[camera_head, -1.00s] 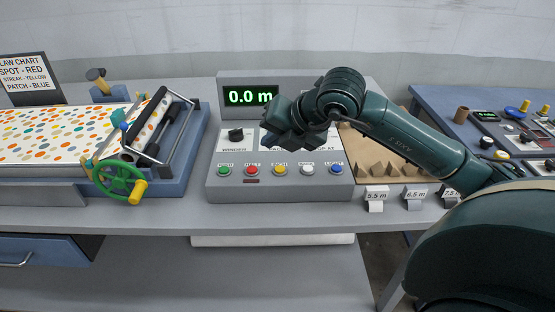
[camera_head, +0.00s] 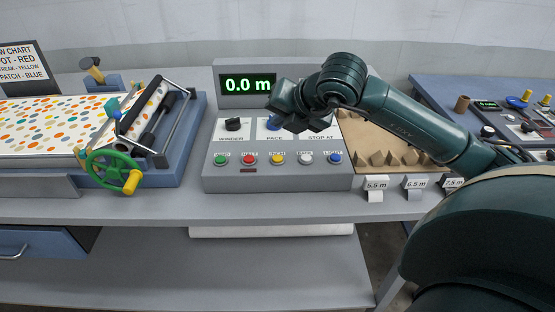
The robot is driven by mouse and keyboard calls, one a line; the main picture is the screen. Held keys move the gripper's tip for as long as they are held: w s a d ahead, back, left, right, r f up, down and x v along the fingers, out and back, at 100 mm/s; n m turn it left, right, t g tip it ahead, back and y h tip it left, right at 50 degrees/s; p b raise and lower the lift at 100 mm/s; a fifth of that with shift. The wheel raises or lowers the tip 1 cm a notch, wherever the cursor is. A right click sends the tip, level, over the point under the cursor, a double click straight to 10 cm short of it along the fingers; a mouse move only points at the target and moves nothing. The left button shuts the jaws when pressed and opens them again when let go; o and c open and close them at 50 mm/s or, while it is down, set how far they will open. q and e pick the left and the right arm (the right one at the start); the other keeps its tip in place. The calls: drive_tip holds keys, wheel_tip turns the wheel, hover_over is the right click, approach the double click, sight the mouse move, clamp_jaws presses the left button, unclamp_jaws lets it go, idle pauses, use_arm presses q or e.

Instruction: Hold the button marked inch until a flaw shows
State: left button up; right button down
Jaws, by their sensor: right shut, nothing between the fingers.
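The grey control box (camera_head: 230,185) stands mid-bench with a row of coloured buttons: green, red, yellow, white and blue. The yellow button (camera_head: 277,159) is the middle one; its small label is hard to read. No finger touches it. The green display (camera_head: 248,85) reads 0.0 m. My right gripper (camera_head: 290,125) is shut and empty, above the box and behind the button row, partly covering the panel's dials. The spotted sheet (camera_head: 45,125) lies on the press at left, with coloured spots. My left gripper is not in view.
The press has a green handwheel (camera_head: 112,172) with a yellow handle, near the box's left side. A flaw chart (camera_head: 22,70) stands at back left.

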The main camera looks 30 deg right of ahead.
drive_tip(key=b, duration=0.3)
hover_over(281, 160)
wheel_tip(281, 160, down, 6)
drive_tip(key=shift+a+r, duration=0.1)
drive_tip(key=shift+r, duration=0.05)
drive_tip(key=shift+f+b, duration=0.5)
drive_tip(key=shift+b, duration=0.25)
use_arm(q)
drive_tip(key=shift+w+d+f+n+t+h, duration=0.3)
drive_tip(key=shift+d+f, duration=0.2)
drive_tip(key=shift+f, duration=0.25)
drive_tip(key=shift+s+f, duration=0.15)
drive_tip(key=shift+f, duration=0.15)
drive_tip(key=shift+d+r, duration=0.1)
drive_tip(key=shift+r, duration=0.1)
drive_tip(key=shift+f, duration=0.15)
use_arm(e)
drive_tip(key=shift+f+b, duration=0.35)
drive_tip(key=shift+b, duration=0.3)
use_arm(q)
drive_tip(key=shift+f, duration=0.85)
use_arm(e)
drive_tip(key=shift+f, duration=0.15)
